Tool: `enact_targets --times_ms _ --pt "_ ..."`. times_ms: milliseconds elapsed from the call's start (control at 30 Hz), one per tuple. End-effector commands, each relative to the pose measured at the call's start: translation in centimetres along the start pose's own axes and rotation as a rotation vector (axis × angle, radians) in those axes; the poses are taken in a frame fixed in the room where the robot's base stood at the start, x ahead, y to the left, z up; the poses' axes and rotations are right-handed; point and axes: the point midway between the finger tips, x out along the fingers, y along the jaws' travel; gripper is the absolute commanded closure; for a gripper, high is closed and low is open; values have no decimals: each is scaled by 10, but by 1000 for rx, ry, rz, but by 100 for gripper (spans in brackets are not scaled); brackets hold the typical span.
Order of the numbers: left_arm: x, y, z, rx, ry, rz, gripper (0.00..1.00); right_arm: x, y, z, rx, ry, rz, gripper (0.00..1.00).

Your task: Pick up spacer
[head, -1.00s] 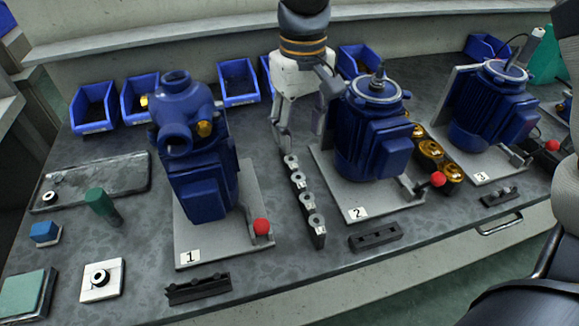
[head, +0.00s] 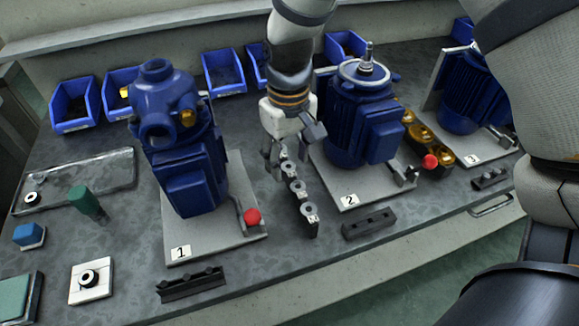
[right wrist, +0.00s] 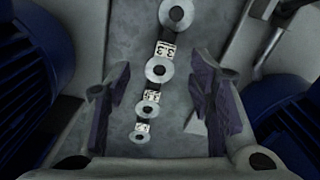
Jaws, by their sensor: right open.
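Several grey ring-shaped spacers sit in a row on a narrow black rack with small white number labels, between pump stations 1 and 2. In the head view the nearest spacer (head: 309,210) is at the rack's front end. In the right wrist view a spacer (right wrist: 160,70) and others line up along the rack. My right gripper (head: 274,165) is over the rack's far end, fingers pointing down. In its wrist view the fingers (right wrist: 160,110) are wide apart on either side of the row, with nothing held. My left gripper is not in view.
Pump 1 (head: 190,175) stands left of the rack and motor 2 (head: 360,120) right of it, both close. A red-knobbed lever (head: 252,216) is nearby. A black block (head: 368,224) lies in front. A white block (head: 75,290) with a ring is at front left.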

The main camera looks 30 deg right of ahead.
Motion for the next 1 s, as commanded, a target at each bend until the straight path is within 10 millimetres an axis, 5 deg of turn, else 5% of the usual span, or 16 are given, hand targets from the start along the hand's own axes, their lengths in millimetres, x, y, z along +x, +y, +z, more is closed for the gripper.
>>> enact_targets --times_ms 467,633,1000 --pt "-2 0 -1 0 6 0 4 4 0 0 0 0 0 51" --pt "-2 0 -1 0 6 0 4 4 0 0 0 0 0 85" --pt "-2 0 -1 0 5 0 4 3 0 0 0 0 0 88"
